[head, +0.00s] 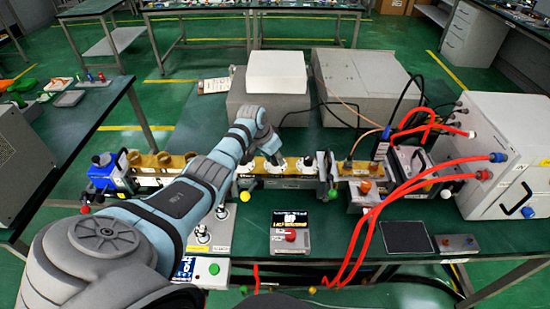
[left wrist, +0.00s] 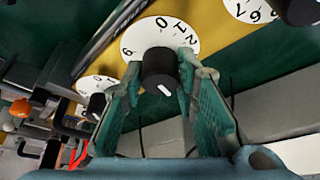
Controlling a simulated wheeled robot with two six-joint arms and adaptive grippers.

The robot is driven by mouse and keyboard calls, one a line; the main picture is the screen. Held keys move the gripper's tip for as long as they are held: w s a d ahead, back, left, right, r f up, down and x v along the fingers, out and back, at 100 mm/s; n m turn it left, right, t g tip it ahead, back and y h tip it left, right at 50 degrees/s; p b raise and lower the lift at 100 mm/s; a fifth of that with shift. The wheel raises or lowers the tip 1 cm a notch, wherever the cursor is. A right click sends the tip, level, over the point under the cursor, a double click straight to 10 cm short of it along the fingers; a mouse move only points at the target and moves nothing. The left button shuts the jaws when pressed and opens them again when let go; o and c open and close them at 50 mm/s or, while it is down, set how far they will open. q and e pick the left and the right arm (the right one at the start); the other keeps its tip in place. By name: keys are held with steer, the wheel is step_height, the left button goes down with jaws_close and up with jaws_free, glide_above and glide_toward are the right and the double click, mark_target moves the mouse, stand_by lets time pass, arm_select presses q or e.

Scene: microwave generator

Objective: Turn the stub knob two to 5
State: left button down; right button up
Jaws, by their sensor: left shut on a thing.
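My left gripper (head: 268,150) reaches from the left over the yellow waveguide bench in the head view. In the left wrist view its two green ribbed fingers (left wrist: 163,95) stand on either side of a black stub knob (left wrist: 159,68) and are shut on it. The knob sits in front of a white dial (left wrist: 133,40) and has a short white line on its end face. The digits 9, 0, 1 and 2 show around it; the rest are hidden. It is the middle one of three dials in this view. The label number of the knob cannot be read. My right gripper is not in view.
Another dial (left wrist: 268,10) lies at the upper right and one (left wrist: 88,84) at the left in the wrist view. In the head view, grey boxes (head: 365,85) stand behind the bench. Red cables (head: 372,215) run at the right, and a small display unit (head: 291,230) lies in front.

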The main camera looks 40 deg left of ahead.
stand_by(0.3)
arm_select(q)
steer(key=c, duration=1.3)
jaws_free()
steer(key=shift+w, duration=0.1)
steer(key=v, duration=1.2)
steer(key=shift+w+a, duration=0.1)
